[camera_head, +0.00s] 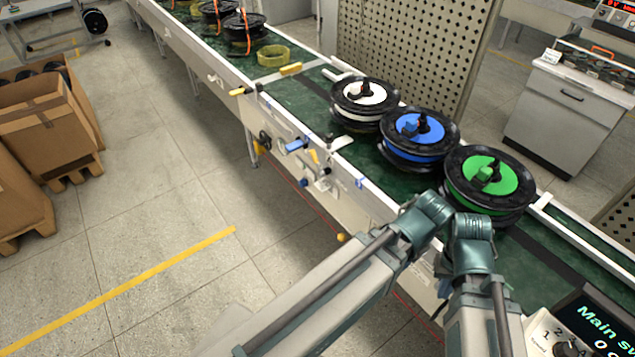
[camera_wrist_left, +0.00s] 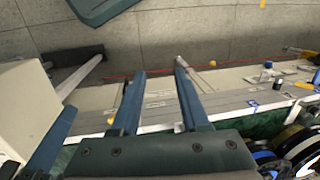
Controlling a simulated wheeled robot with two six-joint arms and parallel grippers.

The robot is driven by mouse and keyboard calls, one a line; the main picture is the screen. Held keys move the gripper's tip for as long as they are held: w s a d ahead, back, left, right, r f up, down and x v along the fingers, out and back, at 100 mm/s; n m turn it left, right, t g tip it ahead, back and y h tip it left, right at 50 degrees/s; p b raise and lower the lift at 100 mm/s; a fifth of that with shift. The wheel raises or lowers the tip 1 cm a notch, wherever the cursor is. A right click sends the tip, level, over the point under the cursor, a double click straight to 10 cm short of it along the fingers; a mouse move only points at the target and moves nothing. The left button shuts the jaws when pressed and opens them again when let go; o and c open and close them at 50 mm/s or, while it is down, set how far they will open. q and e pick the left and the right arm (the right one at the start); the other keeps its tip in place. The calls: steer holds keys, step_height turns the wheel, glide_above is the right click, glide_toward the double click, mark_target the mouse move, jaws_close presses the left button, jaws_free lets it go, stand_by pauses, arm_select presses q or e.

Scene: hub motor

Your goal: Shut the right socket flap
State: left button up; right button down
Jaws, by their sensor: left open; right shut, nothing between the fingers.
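My left gripper (camera_wrist_left: 158,75) is open in the left wrist view, with two parallel dark blue-grey fingers and nothing between them. Its fingers lie over the light side of the conveyor. In the head view both arms bend over at the conveyor's near edge, in front of the green-faced hub motor. My right gripper (camera_head: 442,268) is shut and empty, low by the conveyor side, mostly hidden behind my wrists. Small blue and yellow fittings (camera_head: 315,160) sit on the conveyor's side, left of both arms. I cannot make out the right socket flap or its angle; my arms hide part of that side.
Hub motors with white (camera_head: 365,92), blue (camera_head: 420,128) and green (camera_head: 490,178) faces stand in a row on the green belt (camera_head: 300,95). A control box (camera_head: 590,325) is at the bottom right. Cardboard boxes (camera_head: 45,120) stand at left. The floor before the conveyor is clear.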

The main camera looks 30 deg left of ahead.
arm_select(q)
steer(key=w+a+f+m+t+y+b, duration=0.1)
steer(key=w+a+f+m+y+b, duration=0.1)
steer(key=w+a+f+b, duration=0.3)
steer(key=w+a+f+m+t+y+b, duration=0.1)
steer(key=w+a+f+b, duration=0.2)
steer(key=w+f+b, duration=0.35)
steer(key=m+t+y+b, duration=0.5)
steer(key=m+y+b, duration=0.9)
steer(key=b, duration=2.5)
glide_toward(322, 186)
steer(key=w+a, duration=0.1)
steer(key=a, duration=0.2)
steer(key=w+a+r+m+h, duration=0.1)
steer(key=a, duration=0.2)
steer(key=w+a+m+h, duration=0.1)
steer(key=a, duration=0.2)
steer(key=shift+w+a+r, duration=0.15)
steer(key=shift+a+r, duration=0.05)
steer(key=shift+r, duration=0.2)
steer(key=shift+c, duration=0.3)
jaws_close()
